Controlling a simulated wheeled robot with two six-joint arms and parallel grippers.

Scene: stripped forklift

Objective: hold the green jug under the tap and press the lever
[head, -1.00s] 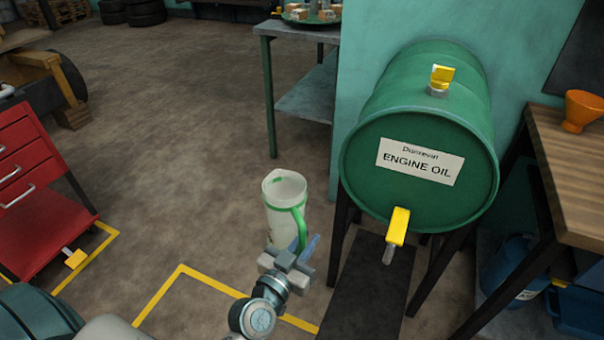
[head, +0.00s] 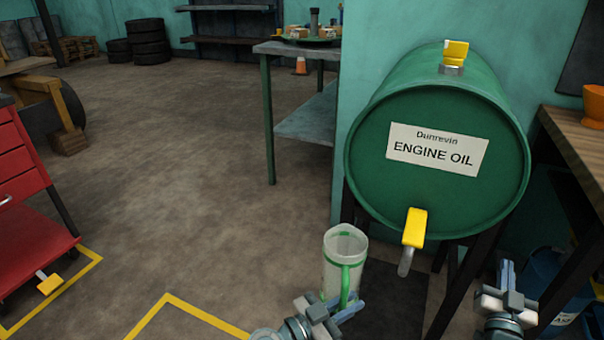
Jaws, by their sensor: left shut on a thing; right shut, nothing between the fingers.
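The green jug (head: 345,247) is a pale translucent jug with a green rim band and green handle. It is upright and looks empty from above. My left gripper (head: 345,306) is shut on its green handle. The tap with its yellow lever (head: 415,228) sits low on the front of the green oil drum (head: 440,190); its grey spout (head: 405,262) points down. In the picture the jug is left of the spout, not under it. My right gripper (head: 506,274) is shut and empty, below and right of the tap.
The drum rests on a dark stand (head: 465,280) above a dark mat (head: 395,292). A wooden bench (head: 575,150) with an orange funnel (head: 596,105) is at the right. A red tool cabinet (head: 25,190) stands at the left. Floor between is clear.

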